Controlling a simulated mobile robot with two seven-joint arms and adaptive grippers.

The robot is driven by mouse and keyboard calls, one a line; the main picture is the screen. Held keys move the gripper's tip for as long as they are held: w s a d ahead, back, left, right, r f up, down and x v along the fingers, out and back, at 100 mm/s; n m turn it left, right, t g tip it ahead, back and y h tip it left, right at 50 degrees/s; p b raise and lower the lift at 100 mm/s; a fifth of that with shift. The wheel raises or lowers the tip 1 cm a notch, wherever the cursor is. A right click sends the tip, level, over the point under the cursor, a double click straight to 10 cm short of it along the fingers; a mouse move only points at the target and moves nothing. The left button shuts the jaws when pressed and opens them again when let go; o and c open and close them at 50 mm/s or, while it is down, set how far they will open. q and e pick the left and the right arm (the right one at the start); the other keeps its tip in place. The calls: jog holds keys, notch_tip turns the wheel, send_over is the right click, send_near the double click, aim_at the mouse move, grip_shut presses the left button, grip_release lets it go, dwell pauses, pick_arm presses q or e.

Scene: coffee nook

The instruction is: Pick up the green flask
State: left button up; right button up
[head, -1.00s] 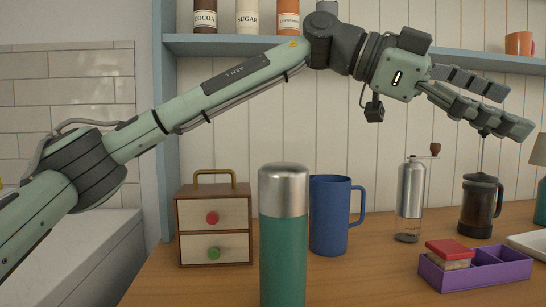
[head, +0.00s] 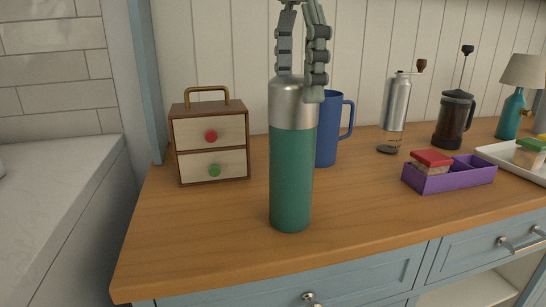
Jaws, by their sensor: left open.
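The green flask (head: 291,180) stands upright near the front of the wooden counter, with a silver metal cap (head: 290,112). My left gripper (head: 299,86) comes down from the top of the head view with its fingers pointing down at the cap. It is open. One finger overlaps the right edge of the cap in front; the other ends at the cap's top edge, apparently behind it. I cannot tell whether either finger touches the flask. My right gripper is not in view.
A blue mug (head: 327,140) stands close behind the flask on the right. A small drawer box (head: 209,140) is to the left. A grinder (head: 396,105), a French press (head: 453,122) and a purple tray (head: 450,180) are further right. The counter's front left is clear.

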aim_at(292, 135)
pick_arm(q)
jog(key=shift+a+f, duration=0.1)
jog(key=shift+a, duration=0.1)
jog(key=shift+f, duration=0.3)
jog(key=f, duration=0.7)
jog(key=shift+w, duration=0.2)
jog(key=c, duration=1.3)
